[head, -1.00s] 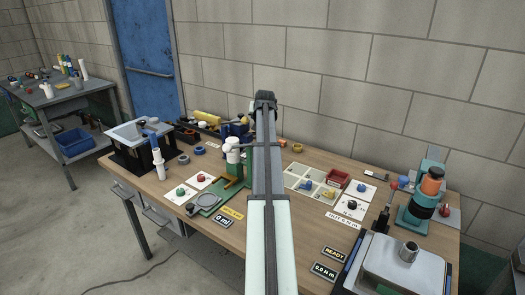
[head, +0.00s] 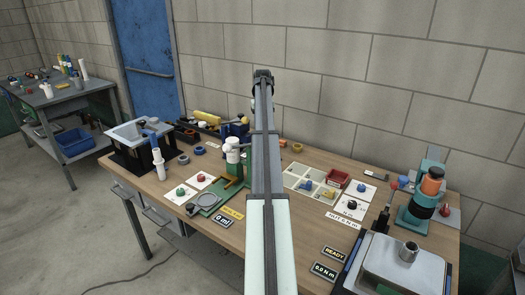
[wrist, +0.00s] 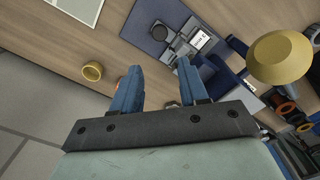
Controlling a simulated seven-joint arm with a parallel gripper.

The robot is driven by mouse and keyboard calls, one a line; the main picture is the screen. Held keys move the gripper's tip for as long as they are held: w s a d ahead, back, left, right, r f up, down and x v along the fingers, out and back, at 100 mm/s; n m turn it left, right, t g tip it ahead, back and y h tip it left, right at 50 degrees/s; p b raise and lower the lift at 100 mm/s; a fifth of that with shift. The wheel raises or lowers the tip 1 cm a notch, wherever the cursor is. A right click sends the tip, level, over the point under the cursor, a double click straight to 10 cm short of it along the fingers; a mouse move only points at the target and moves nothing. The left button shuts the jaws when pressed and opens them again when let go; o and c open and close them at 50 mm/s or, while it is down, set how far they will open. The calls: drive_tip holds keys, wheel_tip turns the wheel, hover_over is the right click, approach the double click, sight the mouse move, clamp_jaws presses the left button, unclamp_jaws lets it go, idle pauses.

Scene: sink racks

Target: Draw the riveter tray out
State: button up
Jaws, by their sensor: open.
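My gripper (wrist: 157,78) is open and empty in the wrist view, its two blue fingers apart above the wooden bench. Beyond the fingertips lies a flat dark blue plate (wrist: 145,22) carrying a grey device (wrist: 183,42) with a white label. Dark blue blocks (wrist: 228,75) stand beside it. I cannot tell for certain which part is the riveter tray. In the head view, blue parts (head: 235,129) show at the back of the bench, just left of my arm, which hides part of that area. My fingers are not clear in that view.
A yellow ring (wrist: 92,71) lies left of the fingers. A large yellow round object (wrist: 281,57) rises at the right. In the head view, a white-topped green stand (head: 233,160) is close left of my arm. Compartmented trays (head: 312,184) lie to its right.

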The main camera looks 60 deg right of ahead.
wheel_tip(320, 180, down, 14)
drive_tip(key=shift+r, duration=0.25)
idle(0.3)
clamp_jaws()
idle(0.4)
